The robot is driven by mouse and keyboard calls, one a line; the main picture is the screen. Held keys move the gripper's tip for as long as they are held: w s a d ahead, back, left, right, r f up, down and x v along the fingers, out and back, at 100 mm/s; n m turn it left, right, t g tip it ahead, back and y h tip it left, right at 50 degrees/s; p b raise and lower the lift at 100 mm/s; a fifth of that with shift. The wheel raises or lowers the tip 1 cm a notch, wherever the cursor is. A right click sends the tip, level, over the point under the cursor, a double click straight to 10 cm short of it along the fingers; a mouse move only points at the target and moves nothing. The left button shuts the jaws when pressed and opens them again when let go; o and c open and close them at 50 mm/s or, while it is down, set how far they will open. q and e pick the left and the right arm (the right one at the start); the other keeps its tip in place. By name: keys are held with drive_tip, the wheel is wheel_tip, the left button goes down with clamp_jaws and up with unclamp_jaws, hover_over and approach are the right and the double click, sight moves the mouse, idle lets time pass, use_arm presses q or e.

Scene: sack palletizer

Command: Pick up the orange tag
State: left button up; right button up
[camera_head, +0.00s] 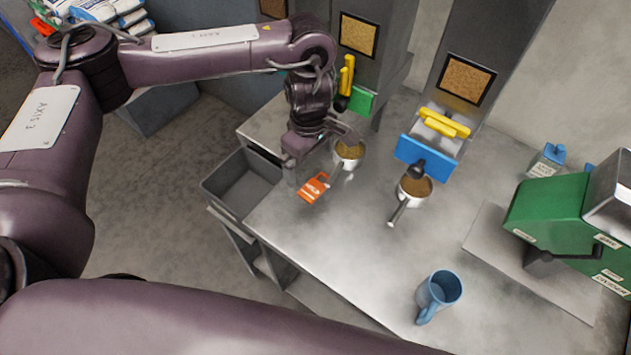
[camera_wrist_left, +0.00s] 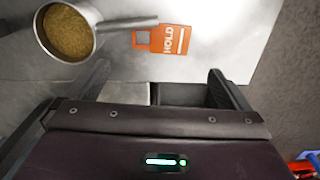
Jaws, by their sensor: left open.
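The orange tag (camera_head: 312,189), marked HOLD with a cut-out at one end, lies flat on the metal table near its left edge. It also shows in the left wrist view (camera_wrist_left: 172,41), beyond the fingers. A metal scoop (camera_head: 349,153) full of brown grain stands beside it, and its handle ends at the tag's edge. The scoop is at top left in the left wrist view (camera_wrist_left: 68,33). My left gripper (camera_head: 318,156) is open and empty, above the table just behind the tag; its fingers are spread apart in the wrist view (camera_wrist_left: 157,88). My right gripper is out of view.
A grey bin (camera_head: 213,188) hangs at the table's left edge. A second grain scoop (camera_head: 412,193) stands under a blue-fronted dispenser (camera_head: 427,157). A blue mug (camera_head: 424,300) and a green machine (camera_head: 548,212) are to the right. The table's front middle is clear.

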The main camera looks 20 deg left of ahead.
sight(313, 184)
use_arm(q)
drive_tip(key=shift+s+d+f, duration=0.1)
drive_tip(key=shift+f, duration=0.5)
drive_tip(key=shift+s+d+f, duration=0.1)
drive_tip(key=shift+f, duration=0.5)
drive_tip(key=f, duration=0.3)
drive_tip(key=shift+d+f, duration=0.2)
drive_tip(key=shift+f, duration=0.45)
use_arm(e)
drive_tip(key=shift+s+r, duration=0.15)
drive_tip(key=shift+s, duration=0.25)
use_arm(q)
drive_tip(key=shift+f, duration=0.1)
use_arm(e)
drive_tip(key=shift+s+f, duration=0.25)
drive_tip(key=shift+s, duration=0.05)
use_arm(q)
drive_tip(key=c, duration=1.1)
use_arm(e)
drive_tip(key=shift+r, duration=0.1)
